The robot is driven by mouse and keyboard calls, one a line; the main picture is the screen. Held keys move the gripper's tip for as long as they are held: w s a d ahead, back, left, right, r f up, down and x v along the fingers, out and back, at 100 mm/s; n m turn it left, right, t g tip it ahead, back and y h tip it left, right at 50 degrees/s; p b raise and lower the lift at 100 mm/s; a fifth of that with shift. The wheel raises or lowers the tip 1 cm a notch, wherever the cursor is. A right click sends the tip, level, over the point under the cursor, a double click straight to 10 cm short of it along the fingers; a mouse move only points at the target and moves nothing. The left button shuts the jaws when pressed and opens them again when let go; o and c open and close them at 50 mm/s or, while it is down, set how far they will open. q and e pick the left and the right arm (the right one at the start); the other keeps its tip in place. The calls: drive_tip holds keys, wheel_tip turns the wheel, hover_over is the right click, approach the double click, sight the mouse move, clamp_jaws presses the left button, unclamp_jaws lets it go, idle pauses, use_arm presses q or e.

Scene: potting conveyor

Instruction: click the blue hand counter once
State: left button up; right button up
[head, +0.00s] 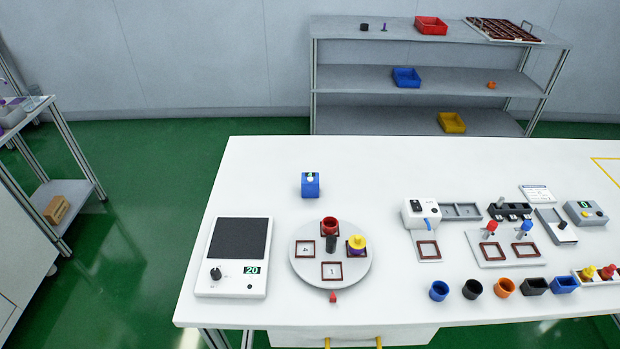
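The blue hand counter (310,185) stands upright on the white table, behind the round turntable. It is a small blue block with a pale button on top and a small dark display with a green digit, too small to read surely. Nothing touches it. Neither of my grippers shows in the head view.
The white table (260,160) is clear around the counter. A scale (233,283) showing 20 lies front left, and a grey turntable (343,278) with a red pot and a yellow-topped piece is in front. Several devices and cups fill the right side. A shelf (420,78) stands behind.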

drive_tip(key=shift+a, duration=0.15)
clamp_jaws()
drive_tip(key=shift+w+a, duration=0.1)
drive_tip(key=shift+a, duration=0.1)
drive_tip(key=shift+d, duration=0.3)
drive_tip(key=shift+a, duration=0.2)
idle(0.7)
